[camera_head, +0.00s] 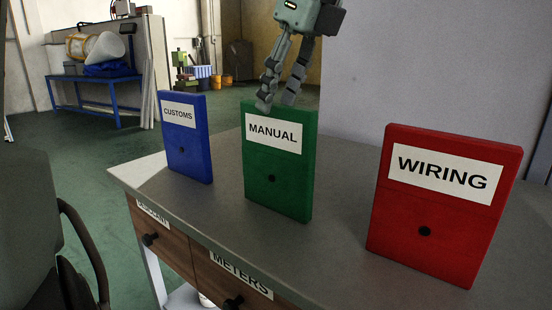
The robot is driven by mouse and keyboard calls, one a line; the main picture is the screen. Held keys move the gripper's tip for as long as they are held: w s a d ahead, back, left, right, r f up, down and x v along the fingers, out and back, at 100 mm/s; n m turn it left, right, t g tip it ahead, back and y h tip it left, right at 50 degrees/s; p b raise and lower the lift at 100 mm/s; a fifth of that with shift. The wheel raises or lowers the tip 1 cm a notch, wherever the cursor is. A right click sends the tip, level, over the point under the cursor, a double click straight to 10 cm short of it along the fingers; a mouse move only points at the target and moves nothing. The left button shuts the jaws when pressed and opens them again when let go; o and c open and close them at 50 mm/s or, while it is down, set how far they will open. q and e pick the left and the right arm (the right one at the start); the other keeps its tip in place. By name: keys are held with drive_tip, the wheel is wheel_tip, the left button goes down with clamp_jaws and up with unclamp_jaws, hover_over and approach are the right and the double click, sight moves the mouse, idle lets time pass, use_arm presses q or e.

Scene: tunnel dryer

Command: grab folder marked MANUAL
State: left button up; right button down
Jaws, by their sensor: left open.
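The green folder marked MANUAL (279,180) stands upright on the grey desk top (335,255), between a blue and a red folder. My right gripper is not in view.
The blue CUSTOMS folder (188,150) stands to the left and the red WIRING folder (443,225) to the right, with bare desk between. Drawers with dark knobs, one labelled METERS (240,274), are below. A dark chair (35,230) stands at the left. A wall is behind.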

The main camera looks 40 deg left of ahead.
sight(269, 133)
use_arm(q)
drive_tip(key=x, duration=0.7)
drive_tip(key=shift+w+a+f, duration=0.2)
drive_tip(key=shift+w+f, duration=0.15)
drive_tip(key=shift+f+b, duration=0.25)
drive_tip(key=shift+b, duration=0.3)
idle(0.4)
clamp_jaws()
